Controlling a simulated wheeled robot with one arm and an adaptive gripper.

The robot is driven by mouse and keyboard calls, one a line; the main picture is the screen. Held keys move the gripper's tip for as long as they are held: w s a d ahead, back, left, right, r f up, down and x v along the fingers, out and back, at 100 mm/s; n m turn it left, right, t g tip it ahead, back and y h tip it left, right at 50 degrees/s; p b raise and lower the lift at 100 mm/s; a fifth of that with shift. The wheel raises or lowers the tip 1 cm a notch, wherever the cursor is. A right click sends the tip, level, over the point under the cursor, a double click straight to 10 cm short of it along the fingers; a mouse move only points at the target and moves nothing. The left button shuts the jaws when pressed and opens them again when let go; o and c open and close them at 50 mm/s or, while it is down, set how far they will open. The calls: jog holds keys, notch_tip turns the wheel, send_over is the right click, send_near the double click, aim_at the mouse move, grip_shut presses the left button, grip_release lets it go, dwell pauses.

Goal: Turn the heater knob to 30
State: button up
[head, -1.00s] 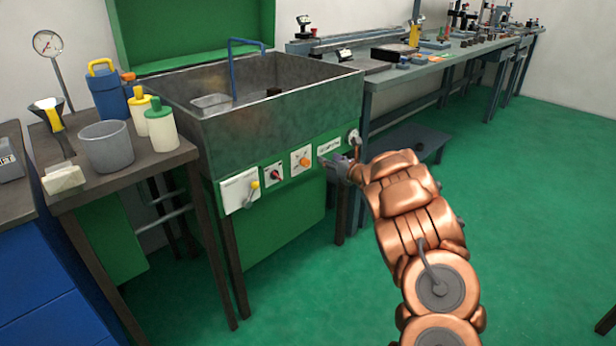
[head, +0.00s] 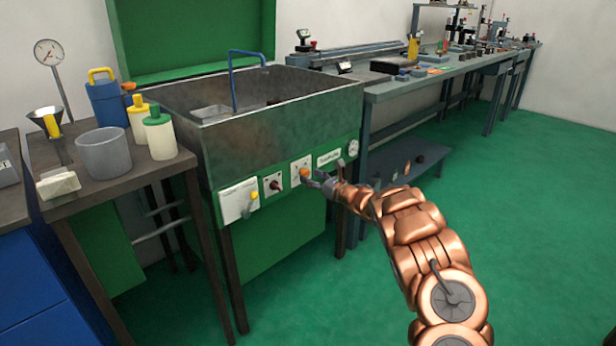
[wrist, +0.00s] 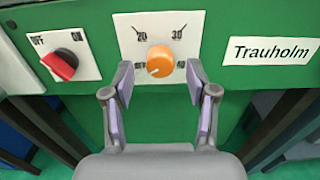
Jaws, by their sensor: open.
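The heater knob is an orange round knob (wrist: 160,61) on a white plate with marks 20, 30 and 40 and a partly hidden mark at lower left. In the head view the knob (head: 304,173) is on the green front panel of the sink unit. A small light mark shows on the knob's lower left. My gripper (wrist: 161,85) is open, with its two fingers on either side of the knob in the wrist view, apart from it. In the head view my gripper (head: 318,181) is in front of the panel, just right of the knob. Contact is not visible.
Left of the knob is a red OFF/ON switch (wrist: 64,63). Right is a Trauholm label (wrist: 271,51). A yellow-tipped lever (head: 254,197) sticks out farther left, and a round gauge (head: 352,149) is at the panel's right end. A low bench (head: 410,165) stands behind my arm.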

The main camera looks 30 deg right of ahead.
jog(key=shift+x, duration=1.15)
grip_shut()
